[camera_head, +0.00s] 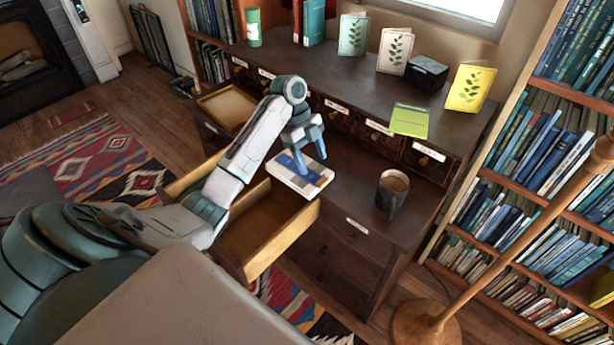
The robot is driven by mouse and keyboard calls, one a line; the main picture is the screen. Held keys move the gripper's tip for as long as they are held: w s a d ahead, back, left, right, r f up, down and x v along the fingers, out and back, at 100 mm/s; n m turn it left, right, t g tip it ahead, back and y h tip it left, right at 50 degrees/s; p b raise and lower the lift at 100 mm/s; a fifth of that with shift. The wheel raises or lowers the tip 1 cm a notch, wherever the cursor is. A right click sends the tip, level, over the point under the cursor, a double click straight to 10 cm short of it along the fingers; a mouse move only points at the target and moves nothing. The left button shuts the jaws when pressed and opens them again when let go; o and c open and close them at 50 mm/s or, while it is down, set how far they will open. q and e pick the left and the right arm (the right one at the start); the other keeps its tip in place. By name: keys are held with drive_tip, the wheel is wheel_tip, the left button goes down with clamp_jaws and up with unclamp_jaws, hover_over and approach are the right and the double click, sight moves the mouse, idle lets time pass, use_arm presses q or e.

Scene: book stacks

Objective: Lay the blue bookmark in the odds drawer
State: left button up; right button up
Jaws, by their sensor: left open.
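My left gripper (311,165) reaches over the desk from the left with its fingers apart and pointing down. Below it lies a flat block or book (318,184) with a pale, grey and blue patchwork top. A blue strip (286,161), perhaps the bookmark, shows on it beside the fingers; I cannot tell whether the fingers touch it. A large empty wooden drawer (308,214) stands open at the desk's front, partly hidden by my left arm. A smaller drawer (228,107) is open farther back. Which is the odds drawer cannot be read from the labels. My right gripper is out of view.
A dark mug (391,194) stands right of the block. A green booklet (409,121) lies at the small drawers' top edge. Cards, a black box (427,73) and a green can (253,27) stand on the upper shelf. A wooden lamp pole (520,245) rises at the right.

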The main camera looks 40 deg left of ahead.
sight(320, 179)
use_arm(q)
drive_tip(key=shift+s+d+f, duration=0.1)
drive_tip(key=shift+d+f, duration=0.05)
drive_tip(key=shift+f, duration=0.05)
drive_tip(key=p+x, duration=0.1)
drive_tip(key=x, duration=0.3)
drive_tip(key=shift+d+f, duration=0.3)
drive_tip(key=c, duration=1.1)
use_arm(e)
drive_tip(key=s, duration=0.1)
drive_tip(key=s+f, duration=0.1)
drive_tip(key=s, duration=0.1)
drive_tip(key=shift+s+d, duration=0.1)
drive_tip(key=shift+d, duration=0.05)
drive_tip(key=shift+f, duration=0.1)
